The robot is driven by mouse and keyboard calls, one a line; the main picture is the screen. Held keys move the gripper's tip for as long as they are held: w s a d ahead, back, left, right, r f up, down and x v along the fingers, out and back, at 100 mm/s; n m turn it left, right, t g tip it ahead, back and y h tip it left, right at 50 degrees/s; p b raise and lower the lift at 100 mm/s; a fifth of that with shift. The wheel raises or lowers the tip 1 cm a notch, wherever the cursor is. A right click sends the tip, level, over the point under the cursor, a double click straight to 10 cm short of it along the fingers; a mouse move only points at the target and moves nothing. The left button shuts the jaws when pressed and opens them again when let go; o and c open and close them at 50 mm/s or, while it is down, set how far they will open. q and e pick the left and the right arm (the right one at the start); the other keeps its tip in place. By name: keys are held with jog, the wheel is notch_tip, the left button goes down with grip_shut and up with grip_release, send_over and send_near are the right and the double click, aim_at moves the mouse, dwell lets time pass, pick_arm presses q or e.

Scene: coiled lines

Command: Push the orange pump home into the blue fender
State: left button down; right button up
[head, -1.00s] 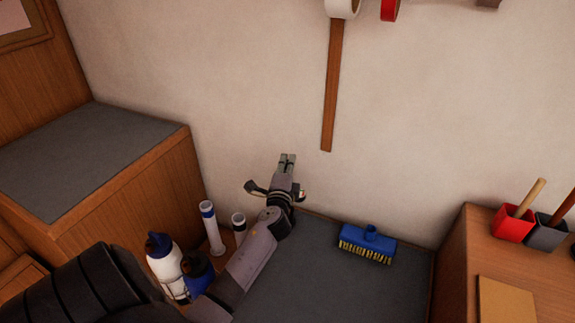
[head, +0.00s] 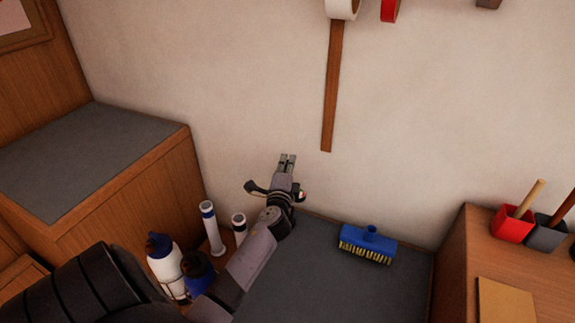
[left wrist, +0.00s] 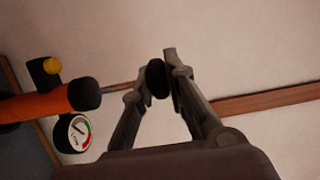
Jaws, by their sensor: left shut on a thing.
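In the left wrist view, the orange pump (left wrist: 45,103) comes in from the left edge, with a black end collar. A round gauge (left wrist: 76,133) and a small yellow knob (left wrist: 52,66) sit beside its barrel. A thin rod runs from the collar toward a black handle (left wrist: 157,78). My left gripper (left wrist: 160,70) is shut on this handle. In the head view my left gripper (head: 287,159) is in front of the wall, and only the gauge (head: 302,194) shows clearly behind it. I cannot make out the blue fender for certain in either view. My right gripper is not in view.
A blue brush (head: 367,244) lies on the grey worktop (head: 330,285). White bottles and tubes (head: 211,228) stand at lower left, close to my arm. A raised wooden cabinet (head: 125,190) is at left. A red cup (head: 512,226) stands on the right cabinet.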

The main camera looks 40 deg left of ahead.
pick_arm(q)
jog(key=shift+r+p, duration=3.7)
jog(key=shift+r, duration=0.45)
